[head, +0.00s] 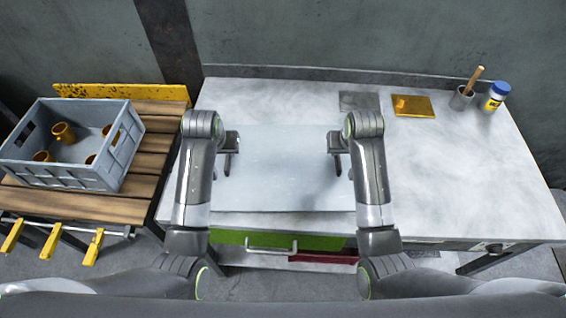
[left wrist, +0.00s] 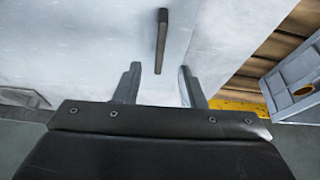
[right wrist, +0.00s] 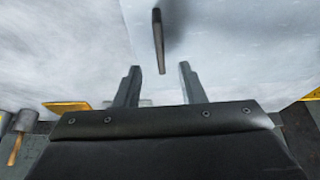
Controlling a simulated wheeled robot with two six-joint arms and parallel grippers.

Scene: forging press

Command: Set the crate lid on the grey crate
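The crate lid (head: 285,195) is a pale, flat panel lying on the table between my two arms. A dark upright bar, which looks like a lid handle, shows near its edge in the left wrist view (left wrist: 162,40) and in the right wrist view (right wrist: 158,40). My left gripper (left wrist: 158,85) is open, with the bar ahead of the gap between its fingers. My right gripper (right wrist: 155,87) is open, with its bar likewise ahead of the gap. The grey crate (head: 62,175) stands open on the left, holding several orange-brown cups (head: 64,132).
The crate rests on a slatted wooden bench (head: 150,165) with a yellow board (head: 120,92) behind it.

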